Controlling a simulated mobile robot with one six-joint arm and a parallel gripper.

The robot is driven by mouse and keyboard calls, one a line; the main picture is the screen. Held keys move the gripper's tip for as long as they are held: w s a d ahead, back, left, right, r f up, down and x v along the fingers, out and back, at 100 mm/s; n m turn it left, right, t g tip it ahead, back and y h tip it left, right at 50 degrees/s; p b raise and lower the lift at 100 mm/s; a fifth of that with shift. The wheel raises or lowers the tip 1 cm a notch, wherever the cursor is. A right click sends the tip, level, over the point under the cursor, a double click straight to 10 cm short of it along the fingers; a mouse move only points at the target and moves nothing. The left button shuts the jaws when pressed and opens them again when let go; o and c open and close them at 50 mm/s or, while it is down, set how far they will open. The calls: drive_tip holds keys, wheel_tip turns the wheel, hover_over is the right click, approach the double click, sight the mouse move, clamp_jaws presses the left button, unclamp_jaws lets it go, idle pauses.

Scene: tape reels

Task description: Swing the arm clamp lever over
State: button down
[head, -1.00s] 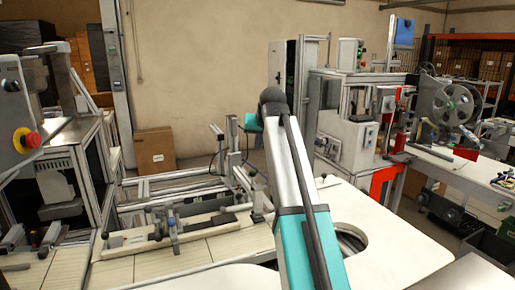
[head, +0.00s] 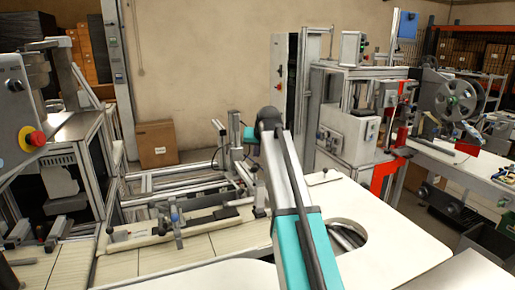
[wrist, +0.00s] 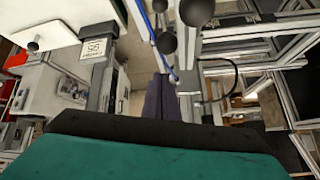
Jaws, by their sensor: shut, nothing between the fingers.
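My gripper (wrist: 160,98) shows in the middle of the wrist view, its two dark fingers side by side, shut and empty. In the head view my arm hides most of it; a small teal part shows left of the arm's dark far joint. Several dark ball knobs (wrist: 167,42) show beyond the fingertips in the wrist view, beside a thin blue strip; they look apart from the fingers. I cannot tell for certain which part is the clamp lever. In the head view a small upright clamp-like part (head: 176,218) stands on the pale fixture bar (head: 150,236).
An aluminium frame (head: 237,150) stands close behind my arm. A grey labelled box (wrist: 98,45) is left of the fingers in the wrist view. A white table (head: 390,235) with a round opening lies at right. A machine with a red button (head: 37,139) stands at left.

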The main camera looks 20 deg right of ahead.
drive_tip(key=shift+s+a+f+p, duration=0.15)
drive_tip(key=shift+s+f, duration=0.05)
drive_tip(key=shift+s, duration=0.25)
drive_tip(key=shift+s+a+f+p, duration=0.15)
drive_tip(key=shift+s+a, duration=0.05)
drive_tip(key=shift+s, duration=0.3)
drive_tip(key=shift+s+a+f+p, duration=0.15)
drive_tip(key=shift+s+f, duration=0.05)
drive_tip(key=shift+s, duration=0.25)
